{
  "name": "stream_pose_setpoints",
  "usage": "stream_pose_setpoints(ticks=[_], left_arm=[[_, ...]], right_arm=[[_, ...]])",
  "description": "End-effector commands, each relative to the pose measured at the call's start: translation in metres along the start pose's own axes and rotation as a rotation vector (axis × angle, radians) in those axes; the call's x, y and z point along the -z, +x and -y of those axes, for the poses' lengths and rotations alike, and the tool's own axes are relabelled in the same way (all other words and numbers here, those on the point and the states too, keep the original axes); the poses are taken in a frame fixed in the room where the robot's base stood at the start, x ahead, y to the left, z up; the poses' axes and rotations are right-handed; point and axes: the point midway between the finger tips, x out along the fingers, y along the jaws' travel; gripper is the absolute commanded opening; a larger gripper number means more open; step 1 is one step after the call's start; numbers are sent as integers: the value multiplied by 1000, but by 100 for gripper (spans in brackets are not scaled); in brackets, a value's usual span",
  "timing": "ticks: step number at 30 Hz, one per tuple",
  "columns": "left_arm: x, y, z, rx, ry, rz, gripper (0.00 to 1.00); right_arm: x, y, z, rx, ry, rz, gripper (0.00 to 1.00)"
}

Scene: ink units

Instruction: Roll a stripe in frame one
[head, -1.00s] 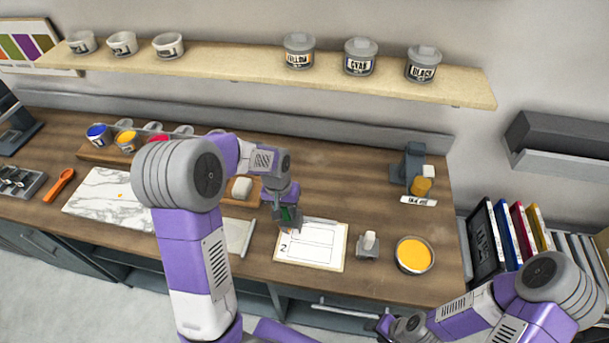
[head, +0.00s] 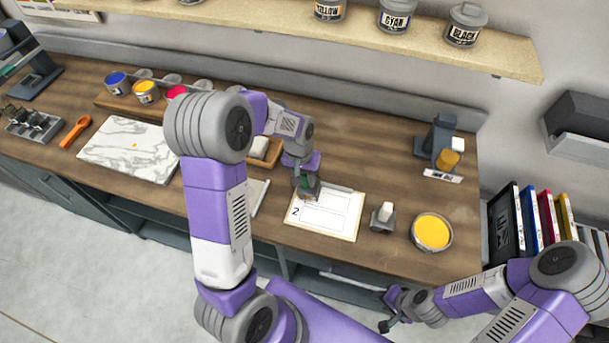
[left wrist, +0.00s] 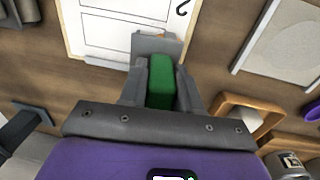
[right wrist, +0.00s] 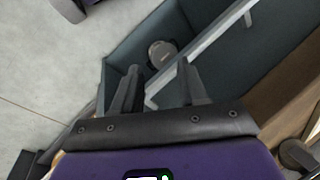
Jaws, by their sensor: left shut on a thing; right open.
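My left gripper (head: 306,192) is shut on a green-handled tool (left wrist: 160,82), likely the roller. Its grey head (left wrist: 158,45) is over one edge of the white sheet (head: 335,215), with a small orange patch showing at its far edge. I cannot tell whether it touches the paper. The sheet has outlined frames and a "2" at its left; it also shows in the left wrist view (left wrist: 100,32). No stripe is visible in the frames, though the tool hides part. My right gripper (head: 388,312) is open and empty in front of the bench.
A tin of yellow-orange ink (head: 432,231) and a small grey stand (head: 383,217) are right of the sheet. Binders (head: 530,220) stand far right. An open shelf space (right wrist: 215,65) is near my right gripper.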

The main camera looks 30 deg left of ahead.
Motion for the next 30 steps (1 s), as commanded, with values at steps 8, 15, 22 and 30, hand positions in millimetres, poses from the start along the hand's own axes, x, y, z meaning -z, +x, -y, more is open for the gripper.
stream_pose_setpoints(ticks=[8,15,22,30], left_arm=[[0,0,0,0,0,-1,2],[0,0,0,0,0,-1,2],[0,3,0,0,0,-1,2],[0,8,1,0,0,-1,2]], right_arm=[[0,0,0,0,0,0,43],[0,0,0,0,0,0,43],[0,2,-1,0,0,0,43],[0,6,-2,0,0,0,43]])
